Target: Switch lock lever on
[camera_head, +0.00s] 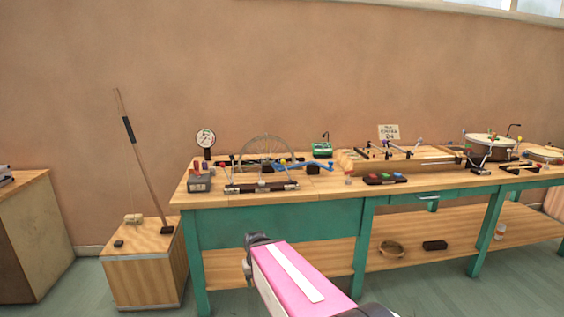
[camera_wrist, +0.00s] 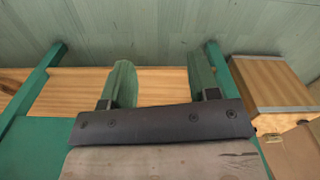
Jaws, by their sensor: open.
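The bench (camera_head: 281,215) with a green frame and wooden top stands ahead in the head view, with many small devices and levers on it. I cannot tell which lever is the lock lever; the handles are too small. My gripper (camera_head: 248,262) is in front of the bench, below the tabletop, at the end of my pink arm. In the wrist view my gripper (camera_wrist: 160,85) shows two green fingers spread wide apart with nothing between them. Past the fingers are the wooden lower shelf and the floor. My gripper touches no device.
A wooden box (camera_head: 143,279) with an upright stick (camera_head: 143,160) stands left of the bench. A cabinet (camera_head: 38,235) is at far left. A wheel (camera_head: 266,154), gauge (camera_head: 205,139), green box (camera_head: 322,149) and drum (camera_head: 490,147) are on the bench. A bowl (camera_head: 391,249) lies on the shelf.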

